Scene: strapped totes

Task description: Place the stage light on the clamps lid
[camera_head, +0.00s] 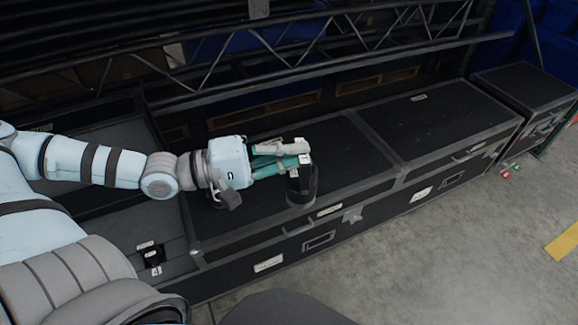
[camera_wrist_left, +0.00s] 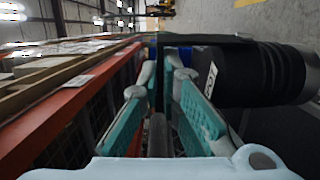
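The stage light (camera_head: 302,190) is a black cylinder at the front of the middle black case lid (camera_head: 345,150). My left gripper (camera_head: 300,155) is above it, with its teal fingers closed on the light's thin dark bracket. In the left wrist view the light (camera_wrist_left: 250,75) lies to the right of the fingertips (camera_wrist_left: 162,72), and a dark strip sits between them. The light looks upright in the head view; I cannot tell whether its bottom touches the lid. I cannot read which lid is labelled clamps. My right gripper is not in view.
Another flat black lid (camera_head: 430,115) lies to the right, its top clear. A separate black case (camera_head: 525,90) stands at the far right. A small black item (camera_head: 152,257) with pale tags is at the lower left. A metal truss (camera_head: 290,55) runs behind. Concrete floor (camera_head: 460,240) is in front.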

